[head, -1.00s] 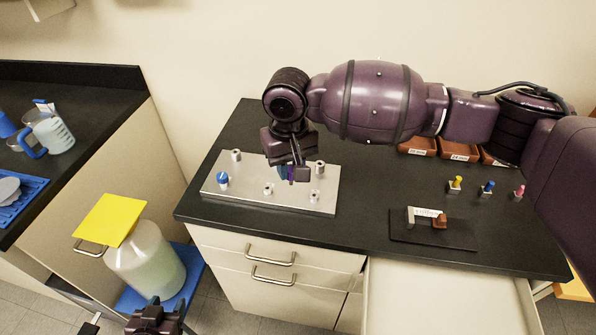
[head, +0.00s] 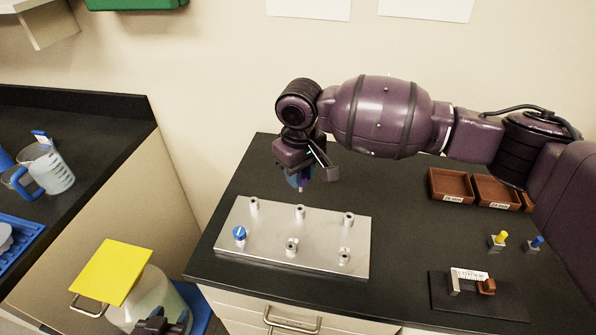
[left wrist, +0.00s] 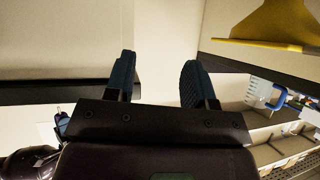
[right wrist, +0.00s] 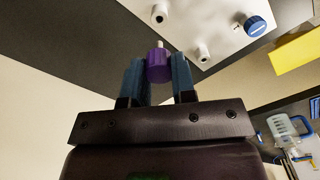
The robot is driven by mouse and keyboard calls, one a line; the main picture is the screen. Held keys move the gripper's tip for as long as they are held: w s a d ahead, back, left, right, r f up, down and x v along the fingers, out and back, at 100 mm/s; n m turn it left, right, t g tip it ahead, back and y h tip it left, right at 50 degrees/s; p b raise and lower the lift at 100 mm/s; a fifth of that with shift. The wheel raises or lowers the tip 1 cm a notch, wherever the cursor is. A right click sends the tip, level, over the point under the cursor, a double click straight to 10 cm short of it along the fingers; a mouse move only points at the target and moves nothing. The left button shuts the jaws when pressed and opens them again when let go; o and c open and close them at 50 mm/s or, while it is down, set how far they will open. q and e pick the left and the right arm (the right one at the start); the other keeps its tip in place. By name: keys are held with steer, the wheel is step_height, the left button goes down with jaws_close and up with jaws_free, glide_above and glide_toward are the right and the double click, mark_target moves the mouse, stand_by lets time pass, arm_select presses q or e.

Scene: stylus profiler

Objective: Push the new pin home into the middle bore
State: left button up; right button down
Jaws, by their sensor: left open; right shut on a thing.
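My right gripper (head: 303,183) is shut on a purple-headed pin (right wrist: 157,68). The pin's pale tip points away from the fingers in the right wrist view. In the head view the pin hangs above the back edge of the silver plate (head: 265,236), clear of it. The middle bore post of the back row (head: 300,211) stands just below it in the picture; the front row also has a middle post (head: 291,247). A blue-headed pin (head: 240,232) sits at the plate's front left. My left gripper (left wrist: 158,82) is open and empty, away from the plate.
A dark stand with a label (head: 470,275) is at the bench's right. Yellow (head: 501,237) and blue pins (head: 535,242) stand in small holders behind it. Brown trays (head: 451,186) are at the back. A jug with a yellow sheet (head: 112,270) is left of the bench.

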steer(key=shift+w, duration=0.1)
steer(key=shift+w+a+f, duration=0.1)
steer(key=shift+r+p, duration=0.2)
steer(key=shift+p, duration=0.6)
steer(key=shift+f+b, duration=0.4)
steer(key=shift+f, duration=1.95)
arm_select(q)
steer(key=shift+r, duration=0.1)
arm_select(e)
steer(key=shift+f, duration=0.35)
steer(key=shift+f, duration=1.85)
steer(key=c, duration=0.9)
jaws_free()
